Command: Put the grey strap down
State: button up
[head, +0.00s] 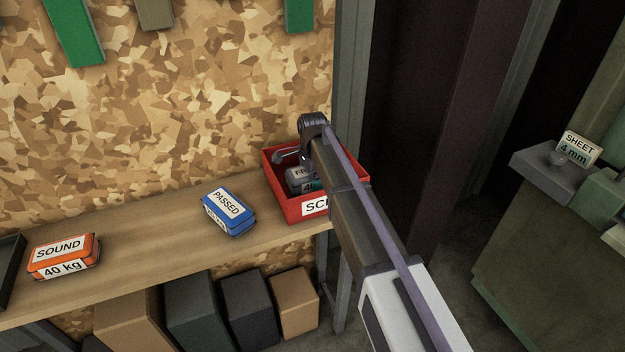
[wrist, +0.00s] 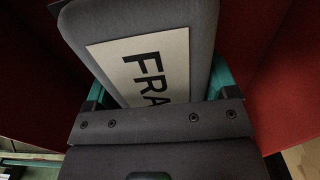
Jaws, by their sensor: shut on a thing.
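The grey strap (head: 296,178) is a rounded grey block with a pale label; the label reads "FRA" in the wrist view (wrist: 195,30), the rest cut off. My gripper (head: 306,184) is shut on it, with teal fingers along both its sides in the wrist view (wrist: 158,88). The strap is within the walls of the red bin (head: 291,211), whose label starts "SC". Red walls also show on both sides in the wrist view (wrist: 265,90). I cannot tell whether the strap touches the bin's floor. My arm hides the bin's right part.
The bin stands at the right end of a wooden shelf (head: 150,245). A blue "PASSED" pack (head: 229,212) and an orange "SOUND" pack (head: 64,256) lie to its left, with bare wood between. A green cabinet with a "SHEET 4 mm" sign (head: 578,148) stands at right.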

jog(key=shift+f, duration=0.2)
jog(key=o, duration=1.1)
jog(key=shift+r, duration=0.1)
jog(key=shift+o, duration=0.2)
notch_tip(320, 180, up, 13)
jog(key=p, duration=1.2)
jog(key=shift+f, duration=0.35)
jog(key=shift+s+d, duration=0.1)
jog(key=shift+s, duration=0.05)
jog(key=s+d+f+n, duration=0.1)
jog(key=s+d+n, duration=0.5)
jog(key=s+d, duration=0.4)
jog(key=s+d+n+b, duration=0.1)
jog(key=s+d+n, duration=0.5)
jog(key=s+d, duration=0.5)
jog(key=shift+s+f+n+b, duration=0.3)
jog(key=shift+s+f+n, duration=0.1)
jog(key=shift+s, duration=2.9)
